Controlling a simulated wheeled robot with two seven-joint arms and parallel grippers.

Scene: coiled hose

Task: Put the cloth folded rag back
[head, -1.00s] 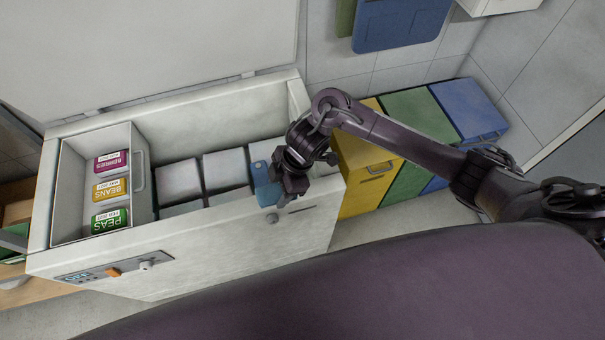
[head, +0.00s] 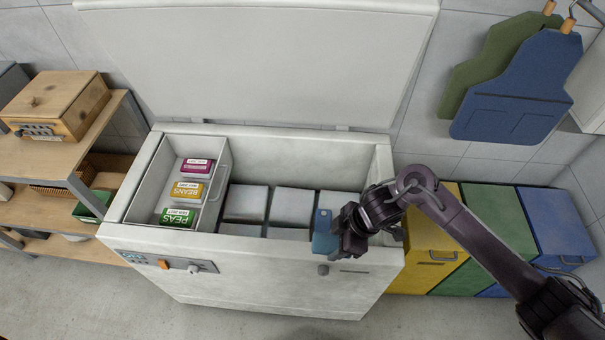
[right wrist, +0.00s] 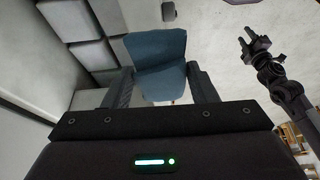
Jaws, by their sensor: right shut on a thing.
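The folded rag (head: 324,232) is blue and is held in my right gripper (head: 343,238), at the right part of the front rim of an open white chest freezer (head: 290,274). In the right wrist view the rag (right wrist: 157,68) sits between the two fingers, which are shut on it. I cannot tell whether the rag touches the rim. My left gripper (right wrist: 254,44) shows only in the right wrist view, off to the right, with its fingers apart and empty.
A bin in the freezer holds BERRIES, BEANS and PEAS boxes (head: 188,190). Several pale blocks (head: 246,202) lie beside it. Yellow (head: 425,240), green and blue bins stand right. Aprons (head: 515,88) hang on the wall. A wooden shelf (head: 40,160) stands left.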

